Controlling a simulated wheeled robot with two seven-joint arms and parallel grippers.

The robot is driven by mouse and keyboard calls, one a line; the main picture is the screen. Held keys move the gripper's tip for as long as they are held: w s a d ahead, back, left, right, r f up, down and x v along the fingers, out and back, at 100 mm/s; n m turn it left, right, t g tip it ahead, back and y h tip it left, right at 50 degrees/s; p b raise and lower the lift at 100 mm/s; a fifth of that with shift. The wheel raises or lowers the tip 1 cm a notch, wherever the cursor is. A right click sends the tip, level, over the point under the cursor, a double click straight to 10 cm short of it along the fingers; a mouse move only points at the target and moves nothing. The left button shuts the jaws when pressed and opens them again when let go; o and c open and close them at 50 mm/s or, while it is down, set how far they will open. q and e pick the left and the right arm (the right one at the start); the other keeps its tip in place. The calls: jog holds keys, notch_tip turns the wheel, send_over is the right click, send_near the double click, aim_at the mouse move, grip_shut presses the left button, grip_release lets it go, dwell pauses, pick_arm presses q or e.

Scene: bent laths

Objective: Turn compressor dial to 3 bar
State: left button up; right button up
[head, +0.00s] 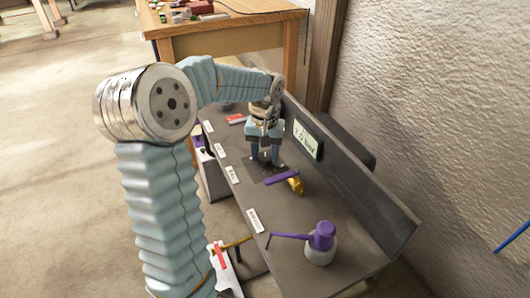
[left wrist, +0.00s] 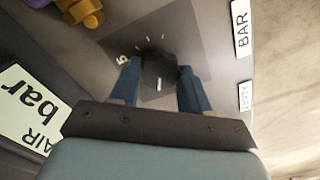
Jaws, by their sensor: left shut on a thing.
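The compressor dial (left wrist: 158,72) is a dark knob on a dark square plate (left wrist: 190,40) with white tick marks and a 5 beside it. My left gripper (head: 264,160) reaches down onto the plate in the head view and hides the dial there. In the left wrist view its two blue fingers (left wrist: 158,82) stand on either side of the knob, shut on it. A pale green display (head: 308,139) on the upright back panel shows a number and "bar"; I cannot read the first digit for certain. My right gripper is not in view.
A purple lever (head: 282,176) on a yellow valve sits beside the dial plate. A purple-topped can (head: 321,240) with a long spout stands nearer on the grey console (head: 350,260). White labels (head: 255,220) line its edge. A wooden table (head: 225,38) stands behind.

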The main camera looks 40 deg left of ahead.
aim_at(265, 157)
pick_arm(q)
jog(key=m, duration=0.6)
dwell(0.6)
jog(key=o, duration=1)
jog(key=shift+o, duration=0.2)
notch_tip(265, 157, up, 14)
jog(key=shift+f, duration=0.1)
